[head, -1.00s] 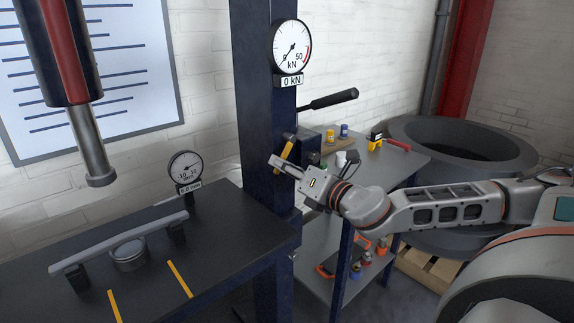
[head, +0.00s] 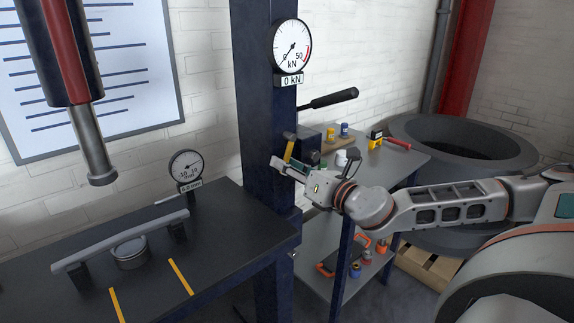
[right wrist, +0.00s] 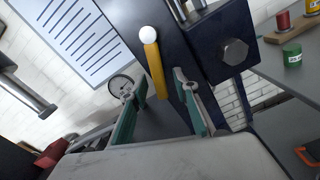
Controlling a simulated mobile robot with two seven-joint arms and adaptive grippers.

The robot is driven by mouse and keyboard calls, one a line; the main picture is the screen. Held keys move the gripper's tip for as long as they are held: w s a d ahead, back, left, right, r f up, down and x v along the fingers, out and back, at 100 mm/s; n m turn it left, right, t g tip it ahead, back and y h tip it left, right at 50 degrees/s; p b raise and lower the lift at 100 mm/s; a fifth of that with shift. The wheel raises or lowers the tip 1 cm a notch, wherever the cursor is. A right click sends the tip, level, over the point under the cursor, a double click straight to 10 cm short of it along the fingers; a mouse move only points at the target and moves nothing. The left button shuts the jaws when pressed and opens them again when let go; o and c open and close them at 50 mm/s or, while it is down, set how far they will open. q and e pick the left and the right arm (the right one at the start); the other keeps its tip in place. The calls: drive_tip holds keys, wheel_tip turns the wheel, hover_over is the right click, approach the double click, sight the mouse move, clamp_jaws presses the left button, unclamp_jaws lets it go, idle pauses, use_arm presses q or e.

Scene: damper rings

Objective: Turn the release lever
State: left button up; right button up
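The release lever (head: 290,149) is a short yellow bar on the dark blue press column, below the round force gauge. In the right wrist view the lever (right wrist: 154,68) has a white ball at its upper end. My right gripper (head: 278,166) is at the column, just below and in front of the lever. In the right wrist view my right gripper (right wrist: 161,82) is open, with one green-padded finger on each side of the lever's lower end. No grip on the lever shows, and I cannot tell the depth between them. My left gripper is out of view.
The force gauge (head: 291,46) reads near 0 kN. A black-gripped pump handle (head: 333,98) sticks out right of the column. A side table (head: 405,165) holds small jars.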

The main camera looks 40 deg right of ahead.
drive_tip(key=shift+s, duration=0.9)
drive_tip(key=s, duration=0.6)
drive_tip(key=shift+d+p, duration=0.3)
drive_tip(key=shift+p, duration=0.1)
idle(0.3)
